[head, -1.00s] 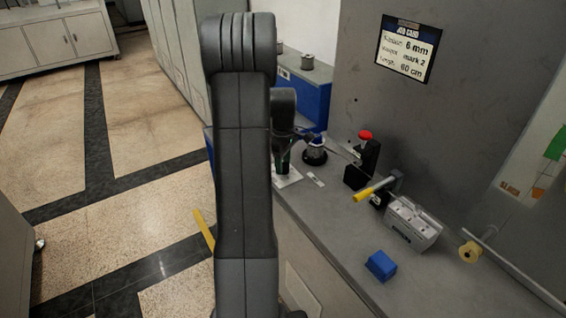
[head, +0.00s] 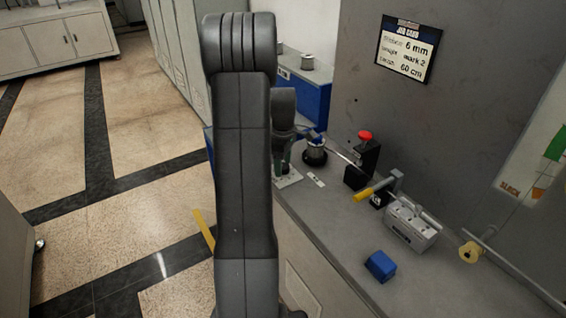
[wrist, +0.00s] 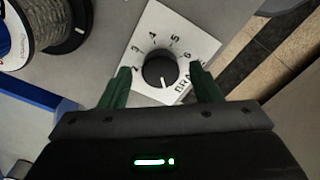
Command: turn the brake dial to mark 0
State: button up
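The brake dial (wrist: 159,70) is a round black knob on a white plate (wrist: 199,38) with printed numbers and the word BRAKE. A small white line on the knob points toward the bottom of the wrist view, between my fingers. The numbers 3, 4, 5 and 6 show around its far side; I cannot make out a 0. My gripper (wrist: 163,84) is open, with one green finger on each side of the knob and gaps between. In the head view the plate (head: 291,179) lies at the bench edge, under my gripper, and the knob is mostly hidden.
A wire spool (head: 315,152) stands just beside the plate; it also fills the wrist view's top left (wrist: 50,22). A red-topped button (head: 365,136), a yellow-handled lever (head: 373,189), a grey box (head: 411,224) and a blue block (head: 380,266) are along the bench.

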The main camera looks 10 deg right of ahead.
aim_at(283, 166)
notch_tip(283, 166, up, 14)
dwell(0.6)
jog(key=shift+f, duration=0.1)
notch_tip(283, 166, down, 14)
jog(key=shift+r, duration=0.1)
dwell(0.6)
